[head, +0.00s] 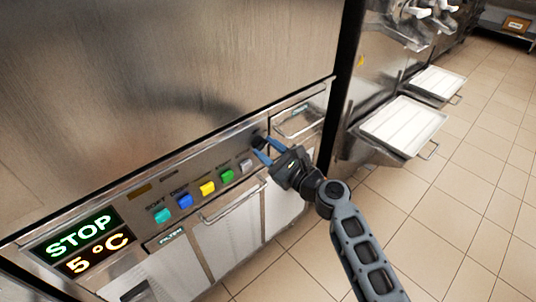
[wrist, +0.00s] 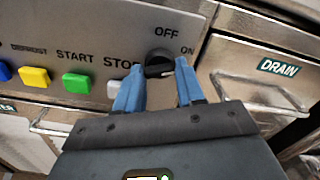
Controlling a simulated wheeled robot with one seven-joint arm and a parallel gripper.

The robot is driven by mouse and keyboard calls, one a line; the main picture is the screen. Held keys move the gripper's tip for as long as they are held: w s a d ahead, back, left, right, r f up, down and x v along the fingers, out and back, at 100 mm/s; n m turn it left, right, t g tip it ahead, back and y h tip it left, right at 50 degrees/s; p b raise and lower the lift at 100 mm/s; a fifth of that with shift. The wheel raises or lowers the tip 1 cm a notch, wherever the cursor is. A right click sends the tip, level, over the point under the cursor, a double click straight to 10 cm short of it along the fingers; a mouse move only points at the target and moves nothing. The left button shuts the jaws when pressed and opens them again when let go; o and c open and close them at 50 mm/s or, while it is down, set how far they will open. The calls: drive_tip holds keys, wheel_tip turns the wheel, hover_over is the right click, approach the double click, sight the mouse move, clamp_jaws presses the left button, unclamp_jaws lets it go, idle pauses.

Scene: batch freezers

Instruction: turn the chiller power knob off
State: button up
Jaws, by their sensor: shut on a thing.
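The chiller power knob (wrist: 158,58) is a round black knob at the right end of the metal control panel. In the wrist view OFF is printed above it and ON to its upper right. Its grip bar lies roughly crosswise between my blue fingertips; the exact pointer direction is hard to tell. My gripper (wrist: 159,70) is shut on the knob, one finger on each side. In the head view the knob (head: 258,137) is partly hidden by my gripper (head: 262,149).
Coloured buttons (head: 207,188) line the panel left of the knob. A lit display (head: 82,236) reads STOP and 5 °C. A DRAIN drawer (wrist: 262,80) with a bar handle is close on the right. Trays (head: 402,124) jut out further right above open tiled floor.

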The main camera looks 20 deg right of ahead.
drive_tip(key=shift+f+n+b, duration=0.15)
drive_tip(key=shift+n+b, duration=4.4)
drive_tip(key=shift+n, duration=2.15)
drive_tip(key=o, duration=1)
drive_tip(key=shift+o, duration=0.2)
drive_tip(key=shift+s, duration=0.1)
drive_tip(key=v, duration=0.7)
drive_tip(key=shift+s, duration=0.3)
